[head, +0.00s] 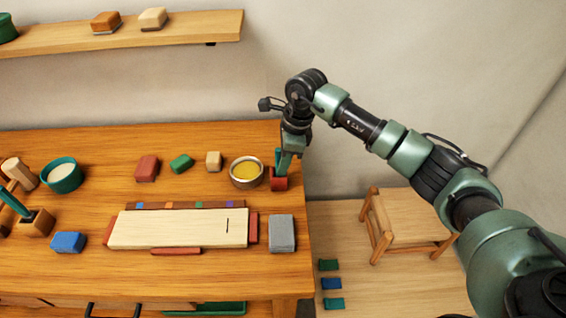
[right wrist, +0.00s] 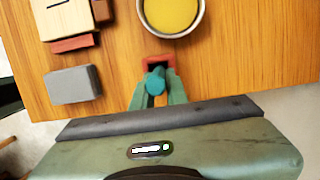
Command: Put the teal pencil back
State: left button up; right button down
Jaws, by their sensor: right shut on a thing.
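My right gripper (head: 286,160) is at the right end of the workbench, pointing down over a small red block holder (head: 279,184). In the right wrist view, its two green fingers (right wrist: 157,92) are shut on the teal pencil (right wrist: 155,80), seen nearly end-on. The red holder (right wrist: 160,63) shows just beyond the pencil. The pencil's lower end is at or over the holder; I cannot tell whether it is inside. My left gripper is not in view.
A bowl of yellow stuff (head: 246,172) stands close left of the red holder. A grey block (head: 282,233) and a pale board (head: 180,229) lie nearer the front. A wooden block with a teal stick (head: 37,222) is far left. A stool (head: 410,215) stands right of the bench.

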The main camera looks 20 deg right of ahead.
jog(key=c, duration=1.3)
grip_release()
jog(key=shift+c, duration=0.2)
jog(key=b+v, duration=0.2)
jog(key=v, duration=0.5)
jog(key=shift+r, duration=0.35)
jog(key=shift+d, duration=0.1)
